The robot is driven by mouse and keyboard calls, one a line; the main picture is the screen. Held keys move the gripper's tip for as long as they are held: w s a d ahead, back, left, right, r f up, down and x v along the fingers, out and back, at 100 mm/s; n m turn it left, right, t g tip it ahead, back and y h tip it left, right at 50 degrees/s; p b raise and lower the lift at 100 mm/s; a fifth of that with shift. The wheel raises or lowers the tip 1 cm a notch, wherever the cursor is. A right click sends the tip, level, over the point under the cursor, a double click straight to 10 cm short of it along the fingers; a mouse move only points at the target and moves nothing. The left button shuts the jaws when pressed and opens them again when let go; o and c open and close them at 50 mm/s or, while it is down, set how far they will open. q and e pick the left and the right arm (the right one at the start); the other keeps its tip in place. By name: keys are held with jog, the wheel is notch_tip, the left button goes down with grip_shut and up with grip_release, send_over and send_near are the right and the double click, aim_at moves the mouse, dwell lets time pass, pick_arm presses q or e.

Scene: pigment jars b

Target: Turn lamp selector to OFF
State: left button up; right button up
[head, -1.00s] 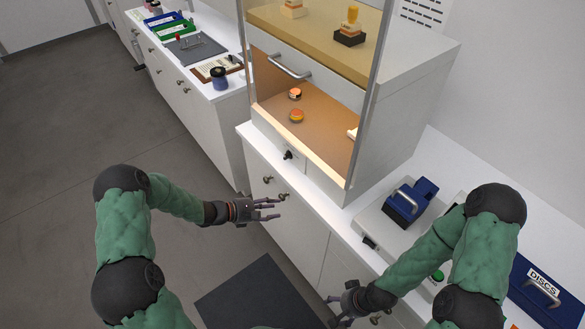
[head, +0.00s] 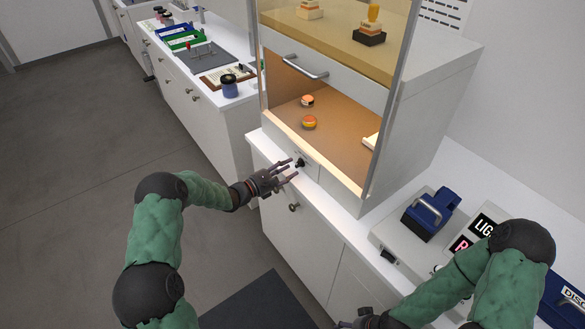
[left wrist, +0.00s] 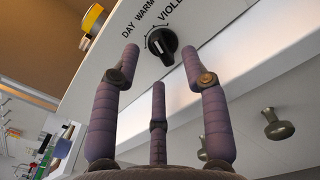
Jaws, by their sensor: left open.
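The lamp selector is a round black knob (left wrist: 161,43) on the white front panel of the lit booth. In the left wrist view the words DAY, WARM and part of VIOLET show around it. No OFF label is visible. A pale mark shows on the knob's face; its exact setting is unclear. In the head view the knob (head: 300,163) sits just beyond my left fingertips. My left gripper (head: 293,169) is open and empty, its fingers spread towards the knob and apparently short of it. My right gripper (head: 347,324) is mostly cut off at the bottom edge.
The booth's floor (head: 335,147) holds small orange-topped jars (head: 309,122). A metal drawer handle (head: 305,68) is above. A cabinet knob (head: 294,207) sits below the counter. A blue handled device (head: 430,213) and lit signs (head: 482,225) stand at right.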

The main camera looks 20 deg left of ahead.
pick_arm(q)
jog(key=shift+x, duration=1.2)
grip_shut()
